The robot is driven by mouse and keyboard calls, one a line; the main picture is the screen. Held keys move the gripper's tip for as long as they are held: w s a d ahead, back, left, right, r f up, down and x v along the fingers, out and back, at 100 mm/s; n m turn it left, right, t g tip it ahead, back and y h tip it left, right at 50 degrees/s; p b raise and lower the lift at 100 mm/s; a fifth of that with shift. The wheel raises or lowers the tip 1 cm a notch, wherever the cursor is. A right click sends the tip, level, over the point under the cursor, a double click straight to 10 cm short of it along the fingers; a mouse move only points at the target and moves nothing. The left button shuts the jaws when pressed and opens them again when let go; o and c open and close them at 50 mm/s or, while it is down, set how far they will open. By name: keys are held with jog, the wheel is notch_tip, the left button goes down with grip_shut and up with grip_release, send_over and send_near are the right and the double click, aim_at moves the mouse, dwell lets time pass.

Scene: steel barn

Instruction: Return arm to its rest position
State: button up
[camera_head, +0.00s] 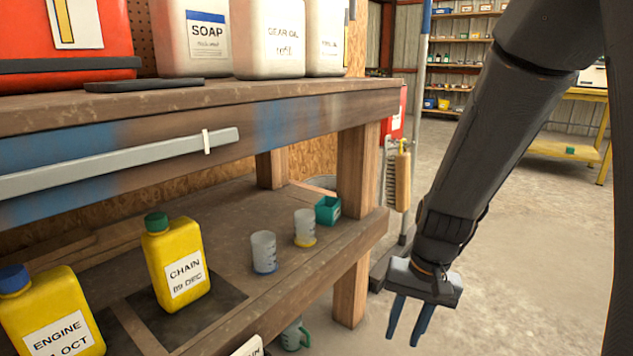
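My gripper (407,319) hangs at the end of my dark arm, to the right of the wooden bench. Its two blue-grey fingers point down and stand apart, with nothing seen between them. The fingers are in front of the concrete floor and apart from the shelf edge. My arm comes down from the top right of the view.
The wooden bench (330,103) holds soap and gear oil jugs (270,40) on top. Its lower shelf (230,248) carries yellow bottles (180,265), two measuring cups (263,252) and a green bin (327,210). A brush (402,180) hangs behind. Floor at right is clear.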

notch_tip(320, 180, up, 5)
jog(key=s+d+n+t+h, duration=0.2)
jog(key=s+n, duration=0.1)
jog(key=s+a+r+n+g+y+p, duration=0.1)
jog(key=s+a+r+n+p, duration=0.25)
jog(key=s+a+r, duration=0.5)
jog(key=s+a+r+n+g+y+p, duration=0.1)
jog(key=s+a+r+n+p, duration=0.4)
jog(key=s+a, duration=0.55)
jog(key=d+r+m+p, duration=0.2)
jog(key=d+r+p, duration=0.4)
jog(key=r+p, duration=0.3)
jog(key=w+d+r+m+h+p, duration=0.1)
jog(key=d+r+m+p, duration=0.2)
jog(key=d+r+p, duration=0.3)
jog(key=d+r+m+p, duration=0.3)
jog(key=d+r+p, duration=0.4)
jog(key=r+p, duration=0.7)
jog(key=p, duration=0.5)
jog(key=shift+w+h+p, duration=0.2)
jog(key=shift+h+p, duration=0.1)
jog(key=shift+a, duration=0.1)
